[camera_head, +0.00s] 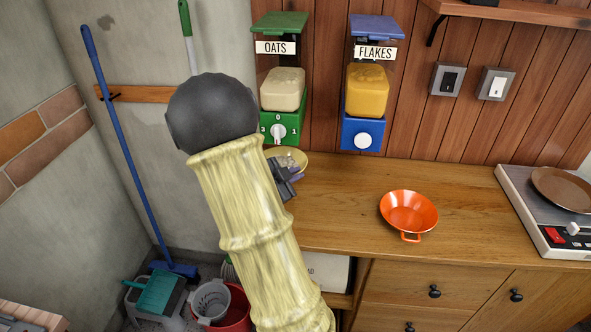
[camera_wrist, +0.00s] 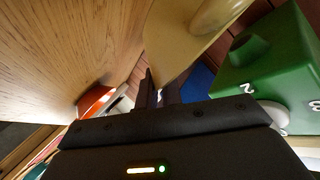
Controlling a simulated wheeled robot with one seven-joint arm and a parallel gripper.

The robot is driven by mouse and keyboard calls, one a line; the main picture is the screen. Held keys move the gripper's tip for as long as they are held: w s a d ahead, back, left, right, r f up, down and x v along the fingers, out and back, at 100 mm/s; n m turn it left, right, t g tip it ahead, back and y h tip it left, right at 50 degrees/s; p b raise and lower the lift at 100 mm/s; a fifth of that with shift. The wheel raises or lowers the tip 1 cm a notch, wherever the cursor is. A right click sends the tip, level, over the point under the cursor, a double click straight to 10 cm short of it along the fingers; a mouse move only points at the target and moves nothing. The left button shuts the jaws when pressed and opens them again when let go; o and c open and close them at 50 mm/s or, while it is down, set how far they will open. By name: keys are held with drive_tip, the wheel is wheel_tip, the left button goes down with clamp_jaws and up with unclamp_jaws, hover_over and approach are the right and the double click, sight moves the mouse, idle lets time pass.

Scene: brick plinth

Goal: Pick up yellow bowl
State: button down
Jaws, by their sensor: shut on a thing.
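The yellow bowl (camera_head: 301,155) is under the green oats dispenser at the left of the wooden counter, partly hidden behind my arm. It fills the upper middle of the wrist view (camera_wrist: 178,42) as a pale yellow surface. My gripper (camera_head: 288,176) is at the bowl's near side, mostly hidden by my arm in the head view. In the wrist view the dark fingers (camera_wrist: 157,92) are shut on the edge of the bowl. I cannot tell whether the bowl touches the counter.
The oats dispenser (camera_head: 281,125) is close above the bowl, with the blue flakes dispenser (camera_head: 362,133) to its right. An orange pan (camera_head: 408,211) sits mid-counter. A brown plate (camera_head: 563,189) lies on the appliance at the far right. The counter between bowl and pan is clear.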

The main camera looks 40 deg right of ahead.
drive_tip(key=s+a+b, duration=0.8)
drive_tip(key=s+a, duration=0.2)
drive_tip(key=a, duration=0.1)
drive_tip(key=shift+a, duration=0.35)
idle(0.5)
idle(0.4)
drive_tip(key=shift+r, duration=0.1)
